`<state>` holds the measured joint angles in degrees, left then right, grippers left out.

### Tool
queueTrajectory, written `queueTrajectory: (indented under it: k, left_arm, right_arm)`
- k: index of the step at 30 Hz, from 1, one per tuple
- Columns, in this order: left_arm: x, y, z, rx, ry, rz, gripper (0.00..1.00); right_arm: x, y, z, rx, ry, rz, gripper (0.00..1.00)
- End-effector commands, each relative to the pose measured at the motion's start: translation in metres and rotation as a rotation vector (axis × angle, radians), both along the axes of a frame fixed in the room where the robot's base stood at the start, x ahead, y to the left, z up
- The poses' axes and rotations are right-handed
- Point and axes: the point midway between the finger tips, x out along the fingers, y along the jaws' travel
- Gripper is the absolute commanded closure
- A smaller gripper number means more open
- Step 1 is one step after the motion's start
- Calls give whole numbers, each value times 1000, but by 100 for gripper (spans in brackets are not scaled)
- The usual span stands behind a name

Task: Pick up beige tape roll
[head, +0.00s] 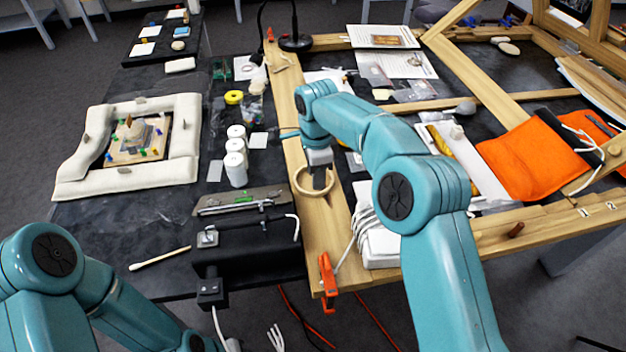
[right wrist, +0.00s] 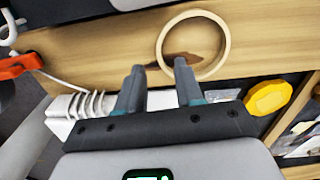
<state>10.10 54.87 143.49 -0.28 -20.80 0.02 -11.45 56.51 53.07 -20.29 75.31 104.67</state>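The beige tape roll (head: 299,184) is a pale ring lying flat on a wooden beam, near the middle of the head view. In the right wrist view my right gripper (right wrist: 159,67) is open. One fingertip appears inside the ring and the other outside its left edge, with nothing held between them. Whether a finger touches the roll cannot be told. My left arm shows at lower left, its gripper out of frame.
An orange clamp (head: 328,275) grips the beam's front end. A white box with coiled cable (head: 381,246) stands right of the roll. An orange cloth (head: 530,155) lies at right.

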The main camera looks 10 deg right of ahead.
Motion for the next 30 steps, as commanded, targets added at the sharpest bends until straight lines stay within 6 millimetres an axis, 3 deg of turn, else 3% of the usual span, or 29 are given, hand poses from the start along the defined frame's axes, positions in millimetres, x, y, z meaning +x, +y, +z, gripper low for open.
queueTrajectory:
  k: [12,19,20,23,30]
  left_arm:
    - [0,0,14,0,0,0,59]
    - [0,0,14,0,0,0,59]
    - [0,0,14,0,0,0,59]
    - [0,0,14,0,0,0,59]
    - [0,0,14,0,0,0,59]
  right_arm:
    - [-1,-6,-52,-1,4,1,64]
    - [-1,-6,-55,-1,2,1,64]
    - [-1,-6,-55,-1,3,1,67]
    - [-1,-6,-55,-1,3,1,100]
    - [-1,-6,-55,-1,2,1,100]
